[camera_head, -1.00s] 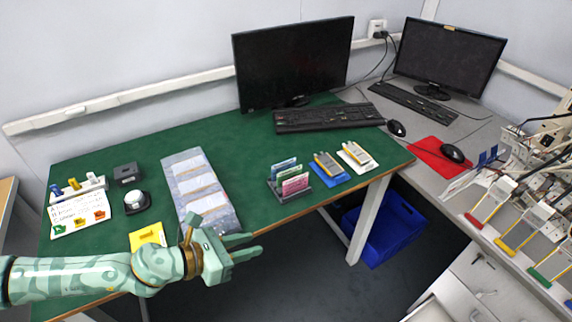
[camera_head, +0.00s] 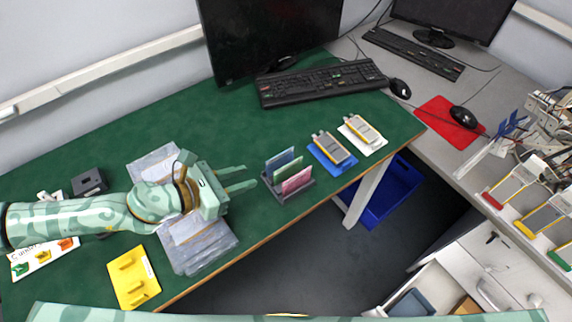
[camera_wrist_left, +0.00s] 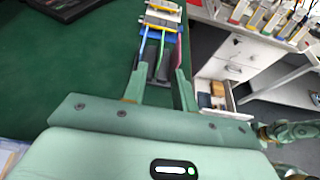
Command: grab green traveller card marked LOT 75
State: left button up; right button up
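The green traveller card (camera_head: 290,168) stands upright in the middle slot of a dark card rack (camera_head: 297,193), between a blue card (camera_head: 279,157) and a pink card (camera_head: 298,180). Its lot marking is too small to read. My left gripper (camera_head: 251,175) is open and empty just left of the rack, its fingers pointing at the cards. In the left wrist view the green card (camera_wrist_left: 162,46) shows edge-on beyond and between the open fingertips (camera_wrist_left: 161,70), with the blue and pink cards on either side. My right gripper is not in view.
A blue mat (camera_head: 343,169) and a white mat (camera_head: 376,147) with pouch cells lie right of the rack. A keyboard (camera_head: 320,83) lies behind. A yellow holder (camera_head: 133,278) and silvery pouches (camera_head: 205,262) are near my left arm.

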pick_arm(q)
jog(key=b, duration=0.1)
send_near(288, 172)
jog(key=w+d, duration=0.1)
jog(key=w+d+r, duration=0.1)
jog(key=shift+w+d+r, duration=0.1)
jog(key=shift+w+d, duration=0.05)
jog(key=shift+w, duration=0.15)
jog(key=shift+w+d, duration=0.1)
jog(key=shift+d, duration=0.1)
jog(key=b+x, duration=0.2)
jog(key=x, duration=0.3)
jog(key=shift+d, duration=0.15)
grip_shut()
